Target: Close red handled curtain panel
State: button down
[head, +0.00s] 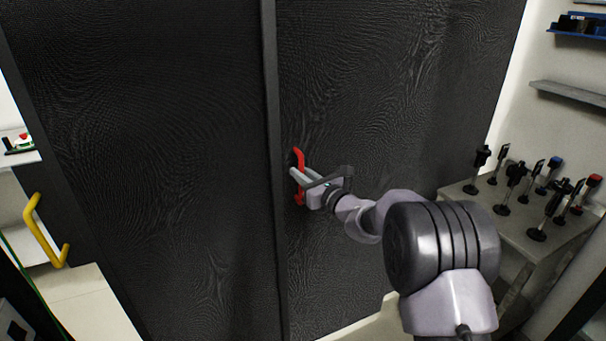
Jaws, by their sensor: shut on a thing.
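The black curtain panel (380,90) with the red handle (299,158) hangs on the right of a dark vertical edge strip. The red handle is upright near the panel's left edge. My gripper (297,179) is shut on the red handle, with its fingers across the handle's middle. The handle's top and bottom ends show above and below the fingers; its middle is partly hidden. The panel's lower right part is hidden behind my arm.
Another black panel (140,150) fills the left, with a yellow handle (42,235) at its outer left side. A grey bench (460,194) with several upright post holders stands close to my arm on the right. A wall shelf (570,93) is above it.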

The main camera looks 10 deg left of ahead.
jog(key=shift+s+a+f, duration=0.1)
jog(key=shift+a, duration=0.05)
jog(key=c, duration=1.8)
grip_release()
jog(key=o, duration=0.4)
jog(key=shift+s+a, duration=0.1)
jog(key=shift+a, duration=0.1)
jog(key=shift+d, duration=0.1)
jog(key=shift+d, duration=0.1)
jog(key=p+v, duration=0.3)
jog(key=v, duration=1.4)
